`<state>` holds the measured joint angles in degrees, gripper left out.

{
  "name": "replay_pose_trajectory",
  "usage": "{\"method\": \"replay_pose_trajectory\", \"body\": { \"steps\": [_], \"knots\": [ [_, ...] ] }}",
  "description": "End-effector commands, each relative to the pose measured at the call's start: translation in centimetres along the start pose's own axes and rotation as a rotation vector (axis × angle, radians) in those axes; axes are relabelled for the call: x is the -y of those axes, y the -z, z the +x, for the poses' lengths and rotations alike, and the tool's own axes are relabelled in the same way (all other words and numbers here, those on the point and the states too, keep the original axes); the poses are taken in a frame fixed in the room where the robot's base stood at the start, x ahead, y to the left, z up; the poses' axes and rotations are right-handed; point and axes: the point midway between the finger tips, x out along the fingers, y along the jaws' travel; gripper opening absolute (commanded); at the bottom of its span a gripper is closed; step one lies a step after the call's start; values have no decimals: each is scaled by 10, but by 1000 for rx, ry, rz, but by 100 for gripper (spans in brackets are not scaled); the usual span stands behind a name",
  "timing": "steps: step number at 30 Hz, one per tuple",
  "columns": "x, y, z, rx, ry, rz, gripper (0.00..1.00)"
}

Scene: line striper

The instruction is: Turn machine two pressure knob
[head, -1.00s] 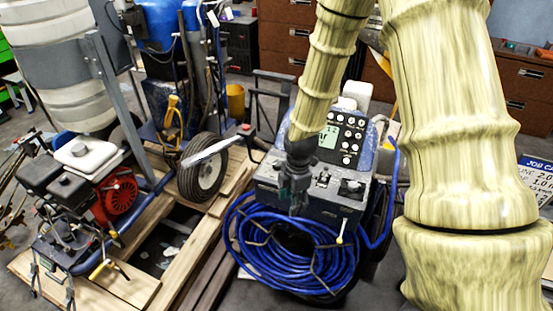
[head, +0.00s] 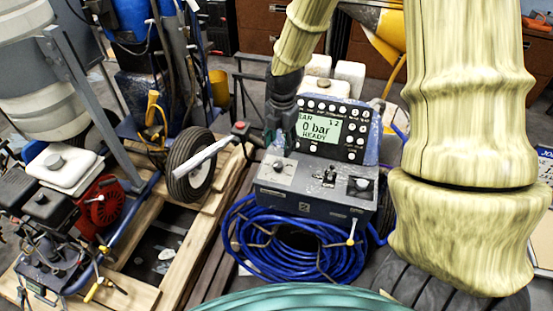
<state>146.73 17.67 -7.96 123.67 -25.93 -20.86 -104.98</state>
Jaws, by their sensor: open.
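The machine (head: 316,203) with a small 2 on its front has a grey control box on top. I cannot read which one is marked pressure. The display (head: 319,129) behind the box reads "0 bar READY". My gripper (head: 275,142) is open and empty, pointing down above the left dial, beside the display's left edge. It seems apart from the panel; its fingers are partly hard to make out.
A coiled blue hose (head: 295,245) hangs at the machine's front. A lever with a red knob (head: 240,128) sticks out at left, near my gripper. A wooden pallet (head: 205,235) with an engine (head: 70,195) stands further left. My arm covers the right side.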

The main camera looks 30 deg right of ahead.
Motion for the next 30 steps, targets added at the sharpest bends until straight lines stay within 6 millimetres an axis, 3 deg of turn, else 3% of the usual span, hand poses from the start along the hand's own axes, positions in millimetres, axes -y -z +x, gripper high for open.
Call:
{"method": "replay_pose_trajectory", "body": {
  "steps": [18,30],
  "knots": [
    [1,0,71,-1,4,1,51],
    [0,0,94,0,1,0,51]
  ]
}}
